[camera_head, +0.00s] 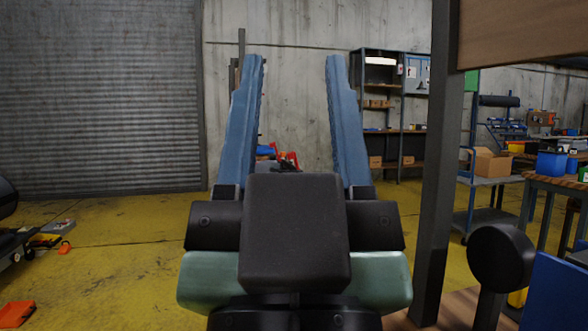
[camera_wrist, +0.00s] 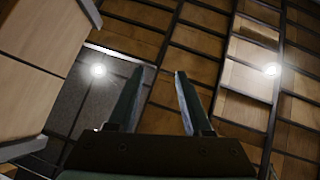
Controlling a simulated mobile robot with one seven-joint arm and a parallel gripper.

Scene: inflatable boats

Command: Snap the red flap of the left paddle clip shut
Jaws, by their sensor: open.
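My gripper (camera_head: 295,62) stands large in the middle of the head view, its two long blue fingers pointing up and wide apart. Nothing is between the fingertips. In the wrist view the open fingers (camera_wrist: 163,72) point up toward the ceiling, also empty. Small red parts (camera_head: 289,158) show between the fingers in the head view, low and farther off, partly hidden by my dark wrist block. I cannot tell whether they belong to a paddle clip. No boat, paddle or clip can be made out clearly.
A dark post (camera_head: 435,170) stands close on the right, with a wooden panel (camera_head: 525,30) at its top. Behind it are a cart with a cardboard box (camera_head: 490,162) and a workbench (camera_head: 555,185). Shelving (camera_head: 383,95) is at the back wall. Yellow floor (camera_head: 130,235) is open on the left.

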